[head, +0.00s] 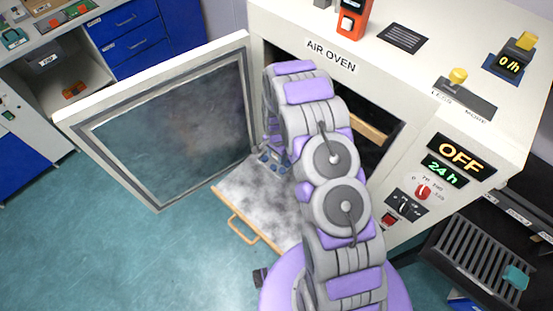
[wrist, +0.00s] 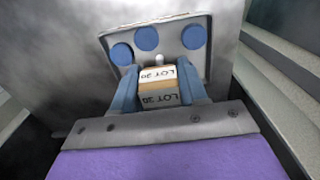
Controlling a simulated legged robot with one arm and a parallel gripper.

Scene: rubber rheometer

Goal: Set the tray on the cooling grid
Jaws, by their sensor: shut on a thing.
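The tray (wrist: 109,62) is a small grey metal plate with blue discs and a pale end block marked LOT 20 (wrist: 158,85). My gripper (wrist: 160,88) is shut on that block, with one blue-grey finger on each side. In the head view the tray (head: 268,157) shows just left of my arm, over the mottled grey pulled-out shelf (head: 250,200) of the oven. I cannot tell whether it touches the shelf. My arm hides the gripper in the head view. The cooling grid (head: 468,262), a slatted grey rack, is at the lower right.
The air oven (head: 400,75) stands open, its glazed door (head: 165,120) swung left. The shelf's wooden handle (head: 240,232) juts forward. A teal item (head: 516,277) lies at the grid's right end. Blue drawers (head: 130,35) are at the back left. The floor at left is clear.

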